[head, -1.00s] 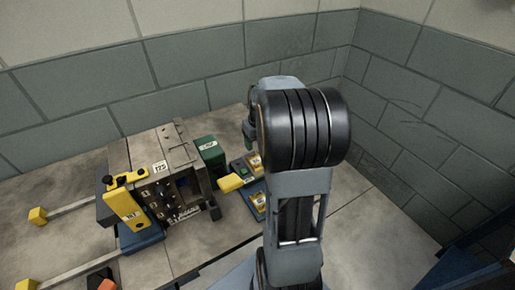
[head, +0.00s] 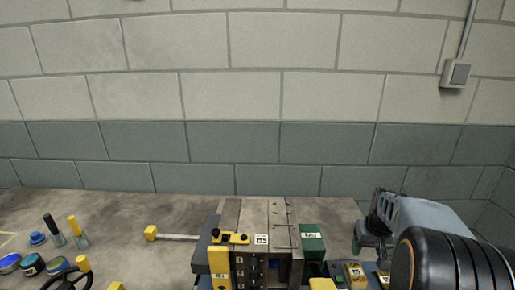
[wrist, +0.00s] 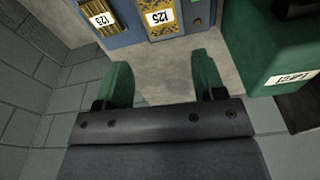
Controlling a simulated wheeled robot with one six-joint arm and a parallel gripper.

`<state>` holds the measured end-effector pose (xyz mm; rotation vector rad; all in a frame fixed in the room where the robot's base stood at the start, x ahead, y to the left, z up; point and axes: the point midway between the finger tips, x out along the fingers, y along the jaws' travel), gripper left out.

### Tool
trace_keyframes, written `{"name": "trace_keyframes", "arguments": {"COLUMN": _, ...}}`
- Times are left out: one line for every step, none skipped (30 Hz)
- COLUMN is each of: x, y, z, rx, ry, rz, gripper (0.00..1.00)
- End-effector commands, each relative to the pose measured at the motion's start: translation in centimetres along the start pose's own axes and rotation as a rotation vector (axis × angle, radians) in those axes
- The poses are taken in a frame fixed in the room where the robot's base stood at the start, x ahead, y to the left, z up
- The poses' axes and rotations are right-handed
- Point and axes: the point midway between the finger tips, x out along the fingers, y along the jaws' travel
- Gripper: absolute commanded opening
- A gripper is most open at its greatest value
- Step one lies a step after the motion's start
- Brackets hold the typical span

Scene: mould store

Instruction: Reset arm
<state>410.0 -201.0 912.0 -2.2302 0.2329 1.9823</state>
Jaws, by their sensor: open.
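My gripper (wrist: 163,85) shows in the wrist view with its two green fingers spread apart and nothing between them. Bare grey surface lies between the fingers. In the head view my gripper is at the lower right, partly hidden by my arm, and it is near the right end of the bench beside the green box (head: 313,242). The green box also shows at the right of the wrist view (wrist: 275,55), apart from the right finger.
A mould block (head: 268,240) with yellow parts stands left of the green box. A blue unit with yellow labelled parts (wrist: 160,18) lies beyond the fingers. Round tins (head: 32,264) and handled tools (head: 78,230) stand at the left. A block wall (head: 255,155) closes the back.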

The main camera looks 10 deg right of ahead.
Motion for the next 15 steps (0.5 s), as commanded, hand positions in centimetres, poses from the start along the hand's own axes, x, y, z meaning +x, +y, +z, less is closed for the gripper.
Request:
{"name": "trace_keyframes", "arguments": {"x": 0.9, "y": -0.4, "z": 1.5, "rx": 0.051, "ry": -0.031, "rz": -0.005, "gripper": 0.63}}
{"name": "trace_keyframes", "arguments": {"x": 0.6, "y": -1.0, "z": 2.3, "rx": 0.075, "ry": -0.034, "rz": -0.003, "gripper": 0.63}}
{"name": "trace_keyframes", "arguments": {"x": -0.2, "y": -2.3, "z": 3.3, "rx": 0.092, "ry": -0.032, "rz": 0.000, "gripper": 0.63}}
{"name": "trace_keyframes", "arguments": {"x": -0.9, "y": -3.3, "z": 3.9, "rx": 0.096, "ry": -0.028, "rz": 0.002, "gripper": 0.63}}
{"name": "trace_keyframes", "arguments": {"x": -1.7, "y": -4.3, "z": 4.6, "rx": 0.096, "ry": -0.022, "rz": 0.004, "gripper": 0.63}}
{"name": "trace_keyframes", "arguments": {"x": -2.6, "y": -5.8, "z": 5.5, "rx": 0.092, "ry": -0.012, "rz": 0.006, "gripper": 0.63}}
{"name": "trace_keyframes", "arguments": {"x": -3.4, "y": -6.8, "z": 6.2, "rx": 0.085, "ry": -0.004, "rz": 0.007, "gripper": 0.63}}
{"name": "trace_keyframes", "arguments": {"x": -4.1, "y": -7.9, "z": 7.0, "rx": 0.074, "ry": 0.006, "rz": 0.007, "gripper": 0.63}}
{"name": "trace_keyframes", "arguments": {"x": -5.1, "y": -9.2, "z": 7.9, "rx": 0.057, "ry": 0.021, "rz": 0.006, "gripper": 0.63}}
{"name": "trace_keyframes", "arguments": {"x": -5.8, "y": -10.2, "z": 8.6, "rx": 0.043, "ry": 0.034, "rz": 0.005, "gripper": 0.63}}
{"name": "trace_keyframes", "arguments": {"x": -6.5, "y": -11.1, "z": 9.3, "rx": 0.025, "ry": 0.046, "rz": 0.003, "gripper": 0.63}}
{"name": "trace_keyframes", "arguments": {"x": -7.4, "y": -12.2, "z": 10.2, "rx": -0.001, "ry": 0.063, "rz": -0.001, "gripper": 0.63}}
{"name": "trace_keyframes", "arguments": {"x": -8.0, "y": -12.9, "z": 10.8, "rx": -0.023, "ry": 0.076, "rz": -0.004, "gripper": 0.63}}
{"name": "trace_keyframes", "arguments": {"x": -8.6, "y": -13.6, "z": 11.4, "rx": -0.046, "ry": 0.090, "rz": -0.007, "gripper": 0.63}}
{"name": "trace_keyframes", "arguments": {"x": -9.3, "y": -14.4, "z": 12.0, "rx": -0.077, "ry": 0.108, "rz": -0.012, "gripper": 0.63}}
